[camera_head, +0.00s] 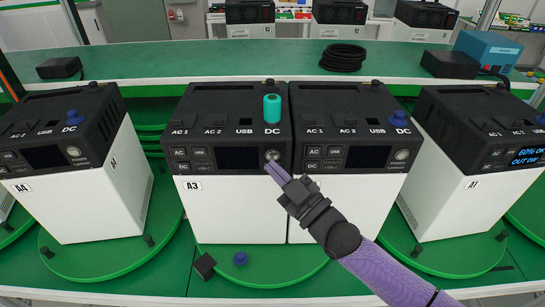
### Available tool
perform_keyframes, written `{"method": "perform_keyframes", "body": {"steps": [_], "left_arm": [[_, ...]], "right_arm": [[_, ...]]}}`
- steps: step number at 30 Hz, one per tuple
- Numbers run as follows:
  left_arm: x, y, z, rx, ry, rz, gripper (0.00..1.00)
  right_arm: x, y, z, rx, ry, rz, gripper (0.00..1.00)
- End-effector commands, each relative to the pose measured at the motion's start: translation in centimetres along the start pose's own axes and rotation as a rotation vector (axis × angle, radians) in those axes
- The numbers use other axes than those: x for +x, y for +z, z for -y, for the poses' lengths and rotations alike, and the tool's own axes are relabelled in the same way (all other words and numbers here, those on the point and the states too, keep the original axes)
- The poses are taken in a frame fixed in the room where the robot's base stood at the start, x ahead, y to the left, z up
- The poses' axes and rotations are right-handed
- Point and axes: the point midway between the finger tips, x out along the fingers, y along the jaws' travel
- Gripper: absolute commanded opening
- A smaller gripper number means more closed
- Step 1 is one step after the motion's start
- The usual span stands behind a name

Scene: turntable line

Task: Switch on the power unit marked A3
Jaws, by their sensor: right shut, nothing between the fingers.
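The power unit marked A3 (238,215) stands in the middle on a green turntable, with a white body and black top. Its display (236,159) is dark. The round power button (272,156) is at the right end of its front panel. A teal cylinder (272,107) stands on its top by the DC mark. My right gripper (272,169) is shut and empty, its fingertips at the lower edge of the power button; I cannot tell whether they touch it. My left gripper is not in view.
A similar unit (345,205) with a dark display stands close on A3's right. Unit A4 (75,205) is at left; unit A1 (470,205) at right has a lit display. A blue cap (240,259) and a black block (205,266) lie in front of A3.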

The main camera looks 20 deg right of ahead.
Motion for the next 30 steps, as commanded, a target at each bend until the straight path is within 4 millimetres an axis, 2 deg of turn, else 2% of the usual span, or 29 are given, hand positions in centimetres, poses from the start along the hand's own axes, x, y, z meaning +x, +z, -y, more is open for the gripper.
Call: {"method": "perform_keyframes", "body": {"steps": [14,30], "left_arm": [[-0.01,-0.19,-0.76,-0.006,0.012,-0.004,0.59],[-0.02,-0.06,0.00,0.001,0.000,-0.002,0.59]], "right_arm": [[-0.02,-0.01,0.02,0.000,0.000,0.000,0.00],[-0.02,-0.01,0.02,0.000,0.000,0.000,0.00]]}}
